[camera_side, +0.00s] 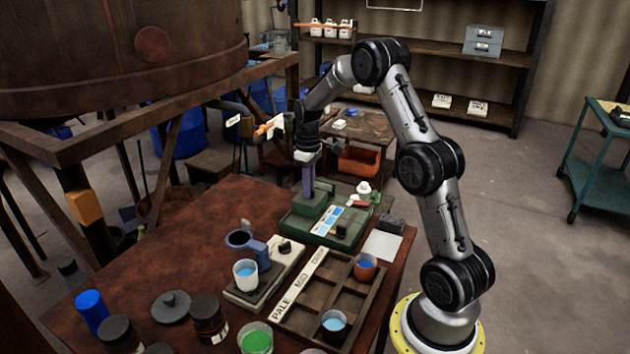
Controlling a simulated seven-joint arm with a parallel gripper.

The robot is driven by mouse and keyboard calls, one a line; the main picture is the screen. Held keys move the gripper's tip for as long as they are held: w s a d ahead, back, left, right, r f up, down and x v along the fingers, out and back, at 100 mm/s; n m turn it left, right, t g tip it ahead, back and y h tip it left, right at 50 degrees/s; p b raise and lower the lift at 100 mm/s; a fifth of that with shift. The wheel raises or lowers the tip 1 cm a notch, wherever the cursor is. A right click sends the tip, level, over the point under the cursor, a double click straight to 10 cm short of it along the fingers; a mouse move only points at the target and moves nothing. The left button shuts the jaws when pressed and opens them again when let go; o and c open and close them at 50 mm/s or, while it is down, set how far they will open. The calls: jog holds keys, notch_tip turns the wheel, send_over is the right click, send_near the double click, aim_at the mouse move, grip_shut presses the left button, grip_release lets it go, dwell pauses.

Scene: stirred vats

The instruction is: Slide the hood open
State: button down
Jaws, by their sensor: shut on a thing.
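The green instrument (345,229) stands at the far right part of the red-brown table, with a blue-and-white panel on its top. A raised green block, which looks like its hood (309,204), sits at its left end. A purple upright piece (308,180) rises from this block. My gripper (307,160) points down above the block and is shut on the top of the purple piece. The fingers are small and dark here. I cannot tell whether the hood is open or how far it has slid.
In front stand a white-topped device with a cup (245,272), a blue ring holder (240,239) and a wooden compartment tray (299,318) with cups. A small white bottle (363,188) and a dark block (391,224) are near the instrument. The table's left middle is clear.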

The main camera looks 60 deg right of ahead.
jog(key=a, duration=0.6)
jog(key=shift+a+r, duration=0.1)
jog(key=shift+a, duration=0.25)
jog(key=c, duration=0.9)
grip_release()
notch_tip(320, 180, up, 14)
jog(key=shift+a, duration=0.1)
